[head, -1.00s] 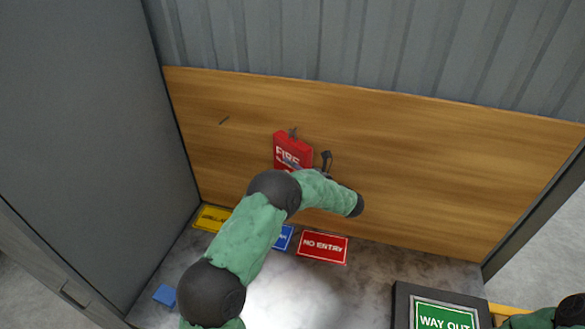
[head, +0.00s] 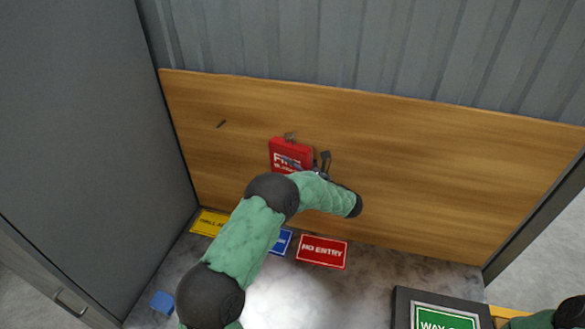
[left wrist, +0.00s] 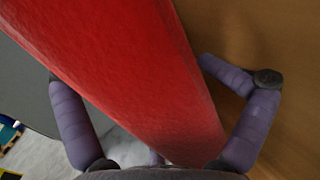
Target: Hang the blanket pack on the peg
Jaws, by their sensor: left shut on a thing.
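The red blanket pack (head: 291,147) with white "FIRE" lettering is upright, close in front of the wooden board. My left gripper (head: 311,168) is shut on it at its lower right part, and my arm hides its lower edge. In the left wrist view the blanket pack (left wrist: 130,60) fills the space between the purple fingers of my left gripper (left wrist: 150,95). A small grey piece (head: 290,136) shows at the pack's top edge; I cannot tell whether it is the peg or a loop. My right gripper is out of view.
A thin dark mark or pin (head: 221,124) is on the wooden board (head: 430,165) left of the pack. Yellow (head: 208,222), blue (head: 282,241) and red "NO ENTRY" (head: 321,252) signs lie along its foot. A blue block (head: 162,302) and a green "WAY OUT" sign (head: 446,318) are nearer.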

